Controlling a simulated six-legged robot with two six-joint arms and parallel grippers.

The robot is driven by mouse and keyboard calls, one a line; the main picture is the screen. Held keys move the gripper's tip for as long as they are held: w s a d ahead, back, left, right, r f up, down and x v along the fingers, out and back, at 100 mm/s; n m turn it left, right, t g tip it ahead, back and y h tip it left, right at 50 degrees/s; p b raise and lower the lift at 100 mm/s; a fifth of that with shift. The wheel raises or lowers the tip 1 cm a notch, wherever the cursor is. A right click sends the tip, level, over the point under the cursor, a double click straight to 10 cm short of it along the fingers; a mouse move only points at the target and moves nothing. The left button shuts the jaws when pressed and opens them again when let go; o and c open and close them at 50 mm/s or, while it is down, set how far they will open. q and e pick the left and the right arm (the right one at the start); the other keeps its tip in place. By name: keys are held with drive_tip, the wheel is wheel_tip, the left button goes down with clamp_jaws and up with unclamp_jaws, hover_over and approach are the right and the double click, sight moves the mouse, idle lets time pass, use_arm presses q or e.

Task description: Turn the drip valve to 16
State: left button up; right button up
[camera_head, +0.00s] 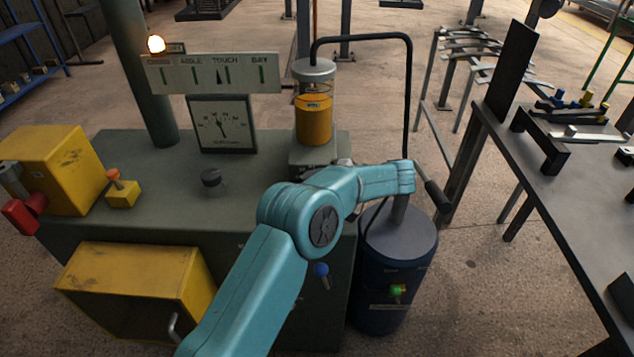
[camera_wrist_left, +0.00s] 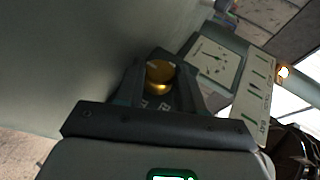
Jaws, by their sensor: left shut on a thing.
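In the left wrist view, a round brass knob (camera_wrist_left: 160,74), which looks like the drip valve, sits between the dark fingers of my left gripper (camera_wrist_left: 160,88). The gripper is shut on it. Small pale marks show just below the knob, too small to read. In the head view my teal arm crosses the front of the grey-green machine (camera_head: 240,215) and hides the knob and the gripper. A glass reservoir with amber oil (camera_head: 313,118) stands upright above that arm. My right gripper is not in view.
A dial gauge (camera_head: 222,125) and a labelled sign (camera_head: 213,74) stand behind, with a lit lamp (camera_head: 156,44). A blue drum (camera_head: 398,250) with a dark bent pipe stands at the right. A dark bench (camera_head: 585,205) is at far right; yellow boxes (camera_head: 135,287) are at left.

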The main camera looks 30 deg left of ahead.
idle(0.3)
use_arm(q)
drive_tip(key=o, duration=1)
drive_tip(key=shift+s+d, duration=0.1)
drive_tip(key=shift+s, duration=0.05)
drive_tip(key=shift+o, duration=0.2)
drive_tip(key=shift+f, duration=0.1)
